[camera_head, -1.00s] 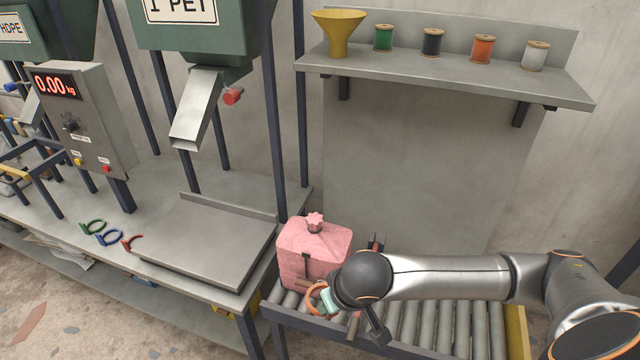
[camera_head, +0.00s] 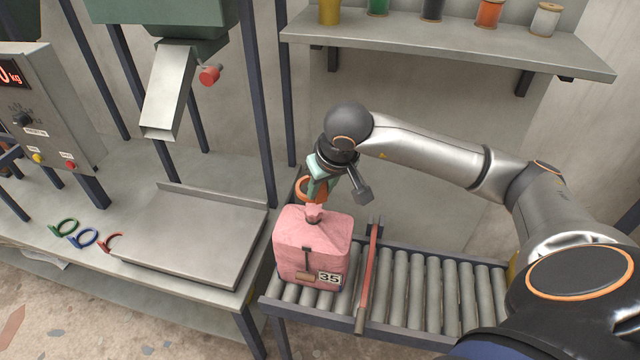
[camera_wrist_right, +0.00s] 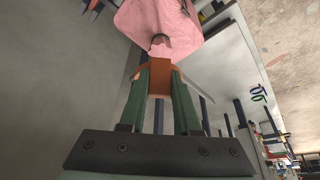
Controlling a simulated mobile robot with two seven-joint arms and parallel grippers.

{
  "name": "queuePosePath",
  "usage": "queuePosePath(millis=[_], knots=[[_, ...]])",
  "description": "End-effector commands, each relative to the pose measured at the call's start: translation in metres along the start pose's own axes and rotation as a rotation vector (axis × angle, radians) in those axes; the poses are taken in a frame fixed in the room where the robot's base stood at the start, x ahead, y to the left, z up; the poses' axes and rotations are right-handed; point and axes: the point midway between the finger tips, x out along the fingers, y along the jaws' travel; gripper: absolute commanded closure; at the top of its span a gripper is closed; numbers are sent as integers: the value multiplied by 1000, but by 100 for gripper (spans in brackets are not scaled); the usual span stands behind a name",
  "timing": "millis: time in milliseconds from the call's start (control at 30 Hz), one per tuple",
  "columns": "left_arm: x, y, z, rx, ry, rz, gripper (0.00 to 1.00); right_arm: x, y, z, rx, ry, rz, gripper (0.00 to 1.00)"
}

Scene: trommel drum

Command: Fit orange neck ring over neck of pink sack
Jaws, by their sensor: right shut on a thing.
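The pink sack (camera_head: 311,258) stands upright on the roller conveyor, with a tag reading 35 on its front. Its gathered neck (camera_head: 314,214) points up. My right gripper (camera_head: 316,186) is shut on the orange neck ring (camera_head: 301,191), just above and behind the neck. In the right wrist view the green fingers (camera_wrist_right: 165,85) grip the orange ring (camera_wrist_right: 158,82), with the neck (camera_wrist_right: 160,45) of the sack (camera_wrist_right: 158,17) just beyond it. The ring is seen edge-on there, and I cannot tell whether it touches the neck. My left gripper is out of view.
A red bar (camera_head: 369,280) crosses the roller conveyor (camera_head: 430,290) right of the sack. A scale plate (camera_head: 190,240) and green, blue and red rings (camera_head: 84,238) lie on the bench at left. A shelf (camera_head: 450,58) with spools hangs above the arm.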

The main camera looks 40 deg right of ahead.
Motion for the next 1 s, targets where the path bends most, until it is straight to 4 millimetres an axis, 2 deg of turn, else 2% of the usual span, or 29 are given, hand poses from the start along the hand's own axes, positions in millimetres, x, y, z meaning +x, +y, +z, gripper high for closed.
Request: queuePosePath(millis=[633, 1000], knots=[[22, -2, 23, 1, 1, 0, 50, 45, 0, 19, 0, 0, 0, 100], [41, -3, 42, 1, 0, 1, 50, 70, 0, 29, 0, 0, 0, 100]])
